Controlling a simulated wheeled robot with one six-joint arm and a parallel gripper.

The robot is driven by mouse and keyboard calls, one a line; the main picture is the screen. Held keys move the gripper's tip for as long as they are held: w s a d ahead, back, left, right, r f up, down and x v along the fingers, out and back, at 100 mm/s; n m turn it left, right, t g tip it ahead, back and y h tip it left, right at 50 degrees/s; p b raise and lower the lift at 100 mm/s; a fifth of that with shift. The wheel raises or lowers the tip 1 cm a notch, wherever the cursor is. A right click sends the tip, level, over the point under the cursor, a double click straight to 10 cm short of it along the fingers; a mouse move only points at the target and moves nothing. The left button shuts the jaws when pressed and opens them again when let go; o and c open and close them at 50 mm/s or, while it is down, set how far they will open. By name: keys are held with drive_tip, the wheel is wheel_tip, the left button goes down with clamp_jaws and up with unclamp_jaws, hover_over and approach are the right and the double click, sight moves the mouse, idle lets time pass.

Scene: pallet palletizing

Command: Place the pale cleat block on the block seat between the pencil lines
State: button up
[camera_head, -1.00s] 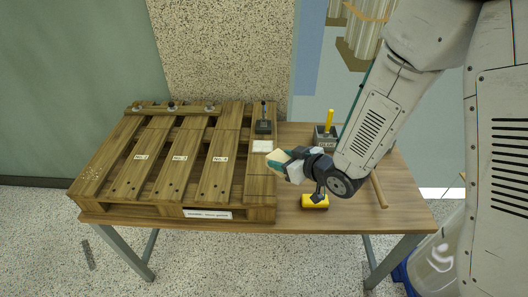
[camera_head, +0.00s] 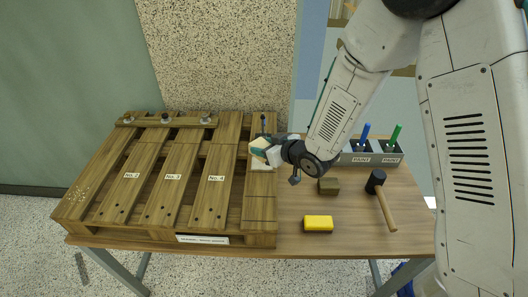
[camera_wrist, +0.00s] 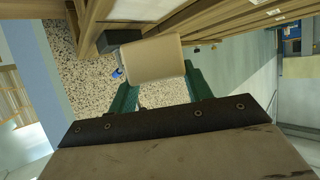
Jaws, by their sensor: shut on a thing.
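The pale cleat block (camera_head: 258,148) is held in my gripper (camera_head: 264,152), over the far part of the pallet's rightmost board. In the wrist view the block (camera_wrist: 150,60) sits between the green fingers, which are shut on it. A pale patch (camera_head: 262,166) on that board shows just under the gripper and is partly hidden; I cannot tell whether the block touches it. Thin lines cross the board (camera_head: 260,208) nearer the front. A dark block with an upright blue-tipped pin (camera_head: 263,125) stands just behind the gripper, mostly hidden; its dark body (camera_wrist: 118,40) shows beside the cleat block in the wrist view.
The wooden pallet (camera_head: 110,232) fills the table's left side, with several knobs (camera_head: 165,118) along its back. The front right tabletop is clear.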

drive_tip(key=shift+s+f, duration=0.15)
drive_tip(key=shift+f, duration=1.55)
drive_tip(key=o, duration=1)
drive_tip(key=shift+f, duration=0.15)
drive_tip(key=shift+r, duration=0.2)
drive_tip(key=v, duration=1.2)
